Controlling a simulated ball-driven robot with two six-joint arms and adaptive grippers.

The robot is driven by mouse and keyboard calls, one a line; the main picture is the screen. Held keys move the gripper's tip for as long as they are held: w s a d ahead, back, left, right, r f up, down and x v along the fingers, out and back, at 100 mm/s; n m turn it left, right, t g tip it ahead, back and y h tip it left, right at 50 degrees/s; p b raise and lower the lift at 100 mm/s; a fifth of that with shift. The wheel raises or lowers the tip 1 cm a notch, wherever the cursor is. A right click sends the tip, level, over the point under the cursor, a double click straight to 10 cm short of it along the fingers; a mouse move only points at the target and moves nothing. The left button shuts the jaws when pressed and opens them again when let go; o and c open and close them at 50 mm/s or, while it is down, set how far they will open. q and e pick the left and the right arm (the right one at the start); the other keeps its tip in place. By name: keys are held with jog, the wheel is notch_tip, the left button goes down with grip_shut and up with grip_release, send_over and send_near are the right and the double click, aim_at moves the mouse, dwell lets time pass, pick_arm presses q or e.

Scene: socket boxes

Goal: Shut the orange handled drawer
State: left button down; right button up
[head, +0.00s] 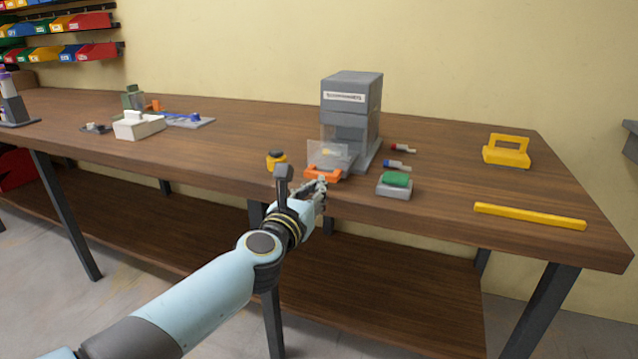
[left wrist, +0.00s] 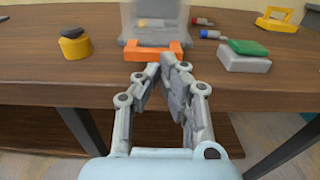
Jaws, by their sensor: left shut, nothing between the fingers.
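The grey cabinet (head: 350,97) stands on the wooden table. Its clear drawer (head: 330,152) with an orange handle (head: 322,174) sticks out from the lower part toward me. A small yellow item shows inside the drawer. My left gripper (head: 321,185) is shut and empty, right in front of the orange handle. In the left wrist view the closed fingertips (left wrist: 157,62) sit just below the handle (left wrist: 153,52); I cannot tell whether they touch it. My right gripper is not in view.
A yellow and black round item (head: 276,160) stands left of the drawer. A grey box with a green top (head: 395,184) and two small red and blue pieces lie to the right. A yellow bar (head: 529,216) and yellow handled block (head: 507,151) are farther right.

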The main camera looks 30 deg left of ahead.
aim_at(330, 170)
pick_arm(q)
jog(key=shift+x, duration=1.3)
jog(key=b+x, duration=0.2)
jog(key=x, duration=0.5)
jog(key=shift+d+f, duration=0.1)
jog(key=shift+f, duration=0.1)
jog(key=shift+w+r+b, duration=0.15)
jog(key=shift+w+b, duration=0.15)
jog(key=shift+w, duration=0.1)
